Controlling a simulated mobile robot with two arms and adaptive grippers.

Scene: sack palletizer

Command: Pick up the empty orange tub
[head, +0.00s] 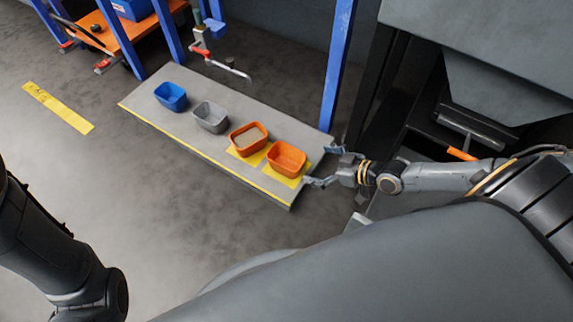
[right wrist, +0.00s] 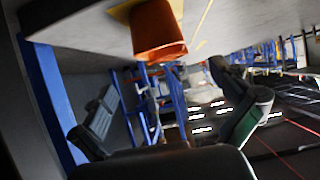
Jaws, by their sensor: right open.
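Two orange tubs stand on yellow patches at the right end of a low grey platform (head: 187,130). The nearer orange tub (head: 286,157) shows an orange inside. The farther orange tub (head: 249,138) has a paler, greyish-brown inside; I cannot tell whether it holds something. My right gripper (head: 324,166) is open and empty, just right of the nearer tub and apart from it, fingers towards it. In the right wrist view an orange tub (right wrist: 158,33) shows at the top, beyond the spread fingers. My left arm shows at the lower left of the head view, its gripper out of frame.
A grey tub (head: 211,117) and a blue tub (head: 171,96) stand farther left on the platform. A blue post (head: 338,70) rises behind its right end, beside dark machinery. An orange-topped bench (head: 125,32) stands at the back left. The floor left of the platform is open.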

